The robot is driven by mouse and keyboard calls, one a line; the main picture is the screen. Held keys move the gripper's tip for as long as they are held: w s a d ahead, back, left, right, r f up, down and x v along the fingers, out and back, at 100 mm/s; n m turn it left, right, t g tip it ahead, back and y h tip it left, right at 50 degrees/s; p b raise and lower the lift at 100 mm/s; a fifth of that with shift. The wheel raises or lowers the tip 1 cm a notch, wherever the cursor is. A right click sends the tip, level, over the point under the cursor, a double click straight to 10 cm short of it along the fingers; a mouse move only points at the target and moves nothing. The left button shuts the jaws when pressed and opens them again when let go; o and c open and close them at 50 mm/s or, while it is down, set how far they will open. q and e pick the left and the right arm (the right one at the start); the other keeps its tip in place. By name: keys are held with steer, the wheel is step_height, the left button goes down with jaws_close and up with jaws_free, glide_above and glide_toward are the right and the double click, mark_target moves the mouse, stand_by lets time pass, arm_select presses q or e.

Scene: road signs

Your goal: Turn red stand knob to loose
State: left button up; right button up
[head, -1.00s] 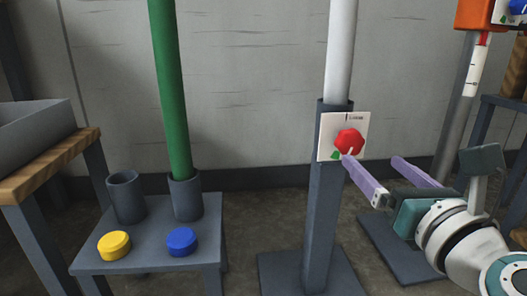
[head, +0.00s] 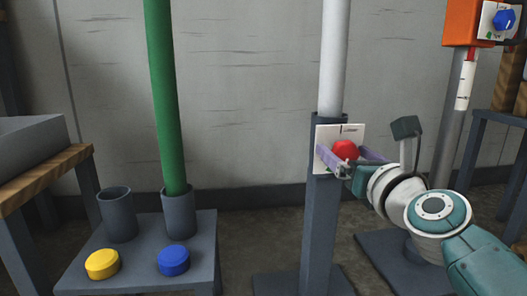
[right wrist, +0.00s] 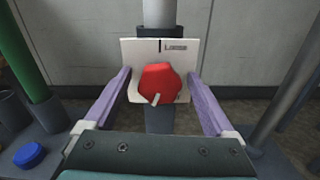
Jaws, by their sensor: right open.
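The red knob (head: 345,150) sits on a white plate (head: 325,134) on the front of a dark grey stand (head: 318,235) that holds a white pole. In the right wrist view the red knob (right wrist: 160,84) has a pale pointer at its lower left. A label reading "Loose" is at the plate's upper right, beside a black mark at top centre. My right gripper (head: 350,160) is open, its purple fingers on either side of the knob. In the wrist view gaps show between the right gripper (right wrist: 162,92) fingers and the knob. My left gripper is not in view.
A green pole (head: 165,100) stands in a grey holder on a low table (head: 205,262), with an empty cup (head: 118,215), a yellow cap (head: 102,263) and a blue cap (head: 173,260). An orange box (head: 461,22) with a blue knob (head: 504,20) is at upper right.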

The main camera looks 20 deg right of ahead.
steer(key=c, duration=1.4)
